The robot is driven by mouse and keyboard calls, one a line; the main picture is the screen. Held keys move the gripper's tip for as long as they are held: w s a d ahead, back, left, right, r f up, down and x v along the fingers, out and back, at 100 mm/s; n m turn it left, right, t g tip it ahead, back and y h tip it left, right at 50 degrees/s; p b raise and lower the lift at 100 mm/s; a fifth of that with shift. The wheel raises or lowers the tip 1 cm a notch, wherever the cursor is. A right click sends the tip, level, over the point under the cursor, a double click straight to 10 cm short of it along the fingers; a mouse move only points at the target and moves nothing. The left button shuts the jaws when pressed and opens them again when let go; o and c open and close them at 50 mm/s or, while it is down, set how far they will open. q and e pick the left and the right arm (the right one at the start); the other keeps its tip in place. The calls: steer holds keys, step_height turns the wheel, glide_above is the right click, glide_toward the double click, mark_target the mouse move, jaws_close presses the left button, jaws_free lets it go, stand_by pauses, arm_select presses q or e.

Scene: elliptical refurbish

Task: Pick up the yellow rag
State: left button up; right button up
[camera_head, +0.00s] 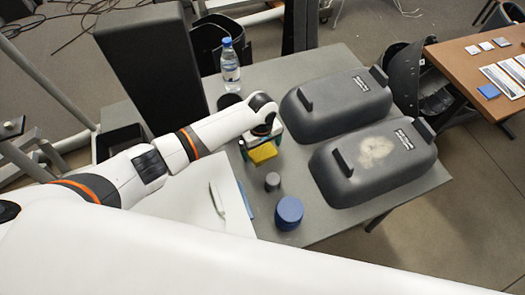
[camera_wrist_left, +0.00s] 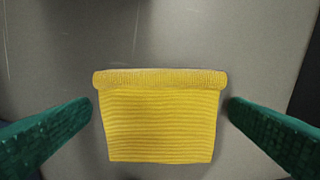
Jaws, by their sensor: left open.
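The yellow rag (camera_head: 263,152) lies on the grey table (camera_head: 345,232), left of the two dark grey elliptical covers. In the left wrist view the ribbed, folded yellow rag (camera_wrist_left: 159,120) fills the lower middle. My left gripper (camera_head: 262,146) is over the rag, and its wrist hides part of it in the head view. In the left wrist view the green fingers of my left gripper (camera_wrist_left: 160,118) are open, one on each side of the rag, with a gap on both sides. My right gripper is not in view.
Two dark elliptical covers stand to the right, the far one (camera_head: 335,108) and the near one (camera_head: 335,190) with a pale patch. A blue-lidded container (camera_head: 289,213), a small grey cylinder (camera_head: 272,181) and a water bottle (camera_head: 230,65) stand nearby. White paper (camera_head: 190,205) lies at the left.

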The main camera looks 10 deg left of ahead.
mark_target(261, 149)
arm_select(q)
steer(key=c, duration=1)
step_height(261, 149, up, 10)
steer(key=shift+f, duration=0.1)
